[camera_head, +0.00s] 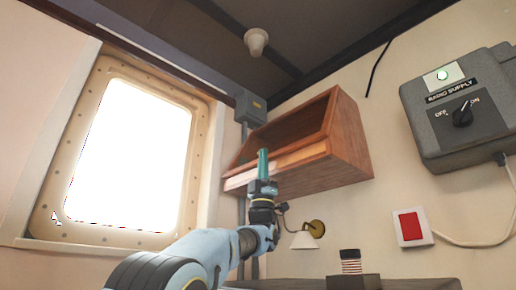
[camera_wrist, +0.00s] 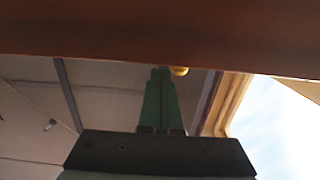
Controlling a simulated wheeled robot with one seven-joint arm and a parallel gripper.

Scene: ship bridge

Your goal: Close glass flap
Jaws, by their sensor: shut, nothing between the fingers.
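A brown wooden cabinet (camera_head: 345,140) hangs on the wall with its front towards the window. A wooden frame edge slants across that front, above a paler strip along the lower front. I cannot clearly make out the glass pane of the flap. My gripper (camera_head: 263,156) points up at the cabinet's lower front, its teal fingers together and empty, overlapping the paler strip. In the wrist view, my gripper (camera_wrist: 160,72) shows shut fingers reaching up to a dark red-brown wooden board (camera_wrist: 150,35) across the top. Whether the tips touch it cannot be told.
A bright window (camera_head: 130,155) is at left. A grey junction box (camera_head: 250,107) is beside the cabinet. Below are a wall lamp (camera_head: 304,240) and a striped object (camera_head: 350,262). A radio supply box (camera_head: 460,110) and a red switch (camera_head: 411,226) are at right.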

